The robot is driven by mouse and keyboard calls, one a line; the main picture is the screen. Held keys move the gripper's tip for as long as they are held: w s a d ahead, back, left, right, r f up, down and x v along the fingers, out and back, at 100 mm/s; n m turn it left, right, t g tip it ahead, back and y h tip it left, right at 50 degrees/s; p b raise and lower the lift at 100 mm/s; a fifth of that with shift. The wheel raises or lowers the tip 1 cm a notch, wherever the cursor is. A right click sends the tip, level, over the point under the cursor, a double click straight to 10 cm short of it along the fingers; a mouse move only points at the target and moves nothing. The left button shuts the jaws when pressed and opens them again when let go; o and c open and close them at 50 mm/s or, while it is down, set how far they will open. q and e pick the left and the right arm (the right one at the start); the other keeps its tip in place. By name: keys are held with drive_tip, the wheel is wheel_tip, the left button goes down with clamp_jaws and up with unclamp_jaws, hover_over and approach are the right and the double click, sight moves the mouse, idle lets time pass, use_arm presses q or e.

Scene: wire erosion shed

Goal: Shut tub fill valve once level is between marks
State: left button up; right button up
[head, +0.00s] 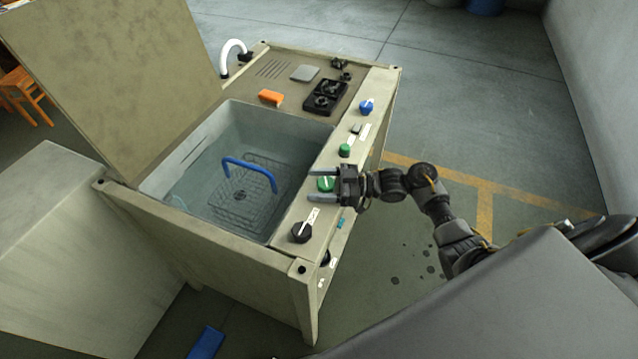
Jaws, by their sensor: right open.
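The grey tub (272,112) is set in a beige cabinet and holds clear water. A wire basket with a blue handle (250,166) stands in the water. A pale strip shows on the tub's left wall, but I cannot read any level marks. Along the right rim are a blue knob (366,106), a green knob (345,150), a second green knob (325,184) and a black knob (302,232). Their labels are unreadable, so I cannot tell which is the fill valve. My right gripper (314,185) is open, its fingers on either side of the second green knob; contact is unclear. My left gripper is out of view.
A raised beige lid (120,80) stands at the tub's left. An orange block (270,97), a black fixture (325,97) and a white curved pipe (232,50) are on the back deck. A blue object (206,342) lies on the floor. Floor at the right is open.

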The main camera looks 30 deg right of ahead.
drive_tip(key=shift+d, duration=0.1)
drive_tip(key=shift+s+d+f, duration=0.1)
drive_tip(key=shift+s+d, duration=0.05)
drive_tip(key=shift+d, duration=0.1)
drive_tip(key=b+v, duration=0.3)
drive_tip(key=v, duration=0.7)
